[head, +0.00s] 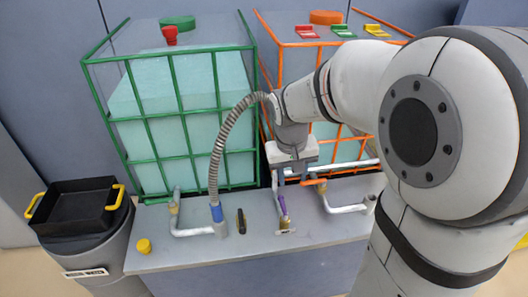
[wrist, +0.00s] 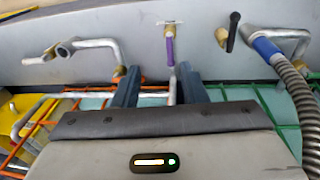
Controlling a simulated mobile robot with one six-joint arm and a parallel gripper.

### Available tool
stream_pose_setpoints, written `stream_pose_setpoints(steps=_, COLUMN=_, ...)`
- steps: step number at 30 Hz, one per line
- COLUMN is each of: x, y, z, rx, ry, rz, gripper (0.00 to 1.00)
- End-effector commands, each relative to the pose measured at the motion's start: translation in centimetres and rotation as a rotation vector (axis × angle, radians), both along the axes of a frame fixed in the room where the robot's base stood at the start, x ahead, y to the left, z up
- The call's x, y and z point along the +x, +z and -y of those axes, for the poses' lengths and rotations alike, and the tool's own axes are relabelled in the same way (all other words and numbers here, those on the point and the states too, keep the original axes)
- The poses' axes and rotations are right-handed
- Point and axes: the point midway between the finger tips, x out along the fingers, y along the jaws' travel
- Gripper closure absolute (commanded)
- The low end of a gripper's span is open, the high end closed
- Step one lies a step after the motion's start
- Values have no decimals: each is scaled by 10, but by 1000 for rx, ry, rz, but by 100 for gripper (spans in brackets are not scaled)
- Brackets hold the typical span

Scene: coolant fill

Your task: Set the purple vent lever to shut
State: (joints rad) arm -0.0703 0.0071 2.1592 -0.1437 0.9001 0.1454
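The purple vent lever (head: 283,205) stands on the grey bench, just beyond my gripper (head: 290,178). In the wrist view the purple lever (wrist: 170,50) hangs from a brass-coloured valve body (wrist: 170,32) and points down the picture, toward my gripper (wrist: 158,70). A small pale label (wrist: 170,22) is at its top; its text is too small to read. My gripper is open, with two dark fingers apart and nothing seen between them but background. The lever's tip lies in front of the gap, nearer the right finger; no contact shows.
A black lever (head: 240,221) and a ribbed hose (head: 222,140) with a blue collar (head: 217,213) stand left of the purple lever. White pipes (head: 345,208) are at right. Green-framed (head: 180,110) and orange-framed (head: 320,90) tanks stand behind. A yellow cap (head: 144,246) and black tray (head: 75,205) are at left.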

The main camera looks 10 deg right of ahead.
Motion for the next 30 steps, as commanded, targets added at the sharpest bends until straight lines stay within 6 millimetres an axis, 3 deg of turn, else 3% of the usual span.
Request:
stream_pose_setpoints(steps=1, x=18, y=-28, z=-3, rx=-14, ry=4, rz=-19, gripper=61)
stream_pose_setpoints(steps=6, x=65, y=-82, z=-10, rx=-56, ry=7, rz=-59, gripper=61)
stream_pose_setpoints(steps=12, x=94, y=-120, z=-16, rx=-85, ry=8, rz=-81, gripper=61)
stream_pose_setpoints(steps=19, x=99, y=-140, z=-14, rx=-91, ry=8, rz=-87, gripper=61)
stream_pose_setpoints(steps=30, x=99, y=-193, z=-4, rx=-91, ry=9, rz=-86, gripper=61)
